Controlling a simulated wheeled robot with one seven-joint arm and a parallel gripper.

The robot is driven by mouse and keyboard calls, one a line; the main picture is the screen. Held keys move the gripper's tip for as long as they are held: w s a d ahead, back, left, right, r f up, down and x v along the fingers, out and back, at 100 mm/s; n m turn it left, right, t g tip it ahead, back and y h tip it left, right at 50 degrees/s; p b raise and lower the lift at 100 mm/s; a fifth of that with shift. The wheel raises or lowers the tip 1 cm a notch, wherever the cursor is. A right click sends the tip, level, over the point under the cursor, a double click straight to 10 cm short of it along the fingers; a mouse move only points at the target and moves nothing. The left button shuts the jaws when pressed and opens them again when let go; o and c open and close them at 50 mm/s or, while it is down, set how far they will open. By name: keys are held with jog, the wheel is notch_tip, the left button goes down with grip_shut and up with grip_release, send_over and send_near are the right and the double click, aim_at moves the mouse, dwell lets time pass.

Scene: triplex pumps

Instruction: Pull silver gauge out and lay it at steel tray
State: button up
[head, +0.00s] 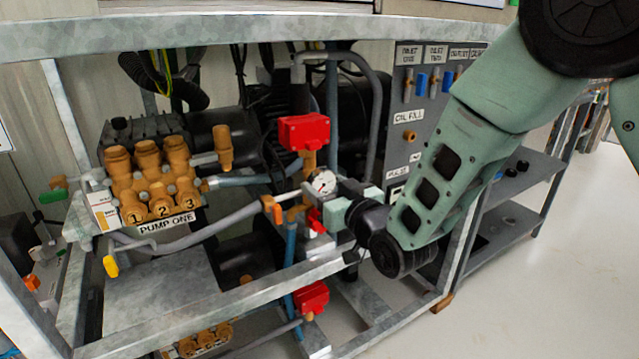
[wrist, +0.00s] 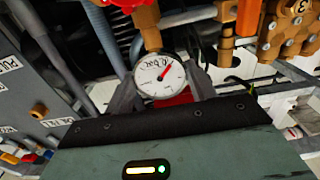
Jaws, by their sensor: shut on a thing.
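The silver gauge (head: 322,182) has a round white dial and sits beside the brass pipework, below a red box. In the wrist view, its dial (wrist: 160,75) faces the camera with a red needle. My gripper (head: 335,196) is shut on the gauge, with one grey finger on each side of it. It also shows in the wrist view (wrist: 163,88). I cannot identify the steel tray for certain.
The red box (head: 303,131) is just above the gauge. Pump one (head: 150,180) with brass fittings stands left. A steel frame rail (head: 240,300) crosses in front. A grey labelled panel (head: 425,110) stands behind my arm. Grey shelves (head: 530,170) are at right, with open floor beside them.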

aim_at(324, 185)
jog(key=shift+s+d, duration=0.15)
jog(key=shift+s, duration=0.05)
jog(key=shift+s+d, duration=0.2)
jog(key=shift+s, duration=0.1)
jog(key=shift+s+d, duration=0.2)
jog(key=shift+s, duration=0.1)
jog(key=shift+b+v, duration=0.45)
jog(key=shift+v, duration=0.6)
jog(key=shift+s+d, duration=0.2)
jog(key=shift+s, duration=0.1)
jog(key=shift+s+d, duration=0.4)
jog(key=shift+s, duration=0.2)
jog(key=shift+s+d+b, duration=0.35)
jog(key=shift+s+d, duration=0.05)
jog(key=shift+s, duration=0.15)
